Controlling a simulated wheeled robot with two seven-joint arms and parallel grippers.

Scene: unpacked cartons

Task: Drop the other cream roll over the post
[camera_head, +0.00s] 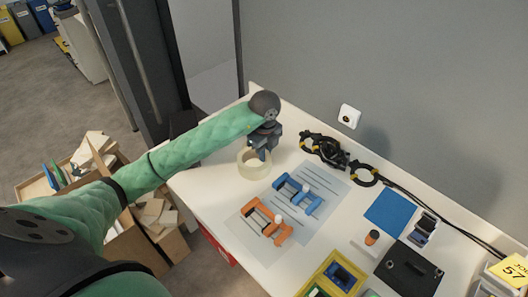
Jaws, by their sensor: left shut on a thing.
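A cream roll (250,170), a wide ring, is at the table's left end. My left gripper (262,154) comes down from above at its back right rim and is shut on it. The roll looks about level; whether it touches the table or hangs just above it I cannot tell. The gripper hides part of its far rim. I cannot make out a post for certain; the roll or gripper may hide it. I see no second cream roll. My right gripper is not in view.
Right of the roll, a blue bracket (291,192) and an orange bracket (262,224) lie on printed sheets. Black coiled cable (328,150) lies along the wall. A blue mat (388,210), a black plate (408,270) and a yellow tray (322,270) are further right.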

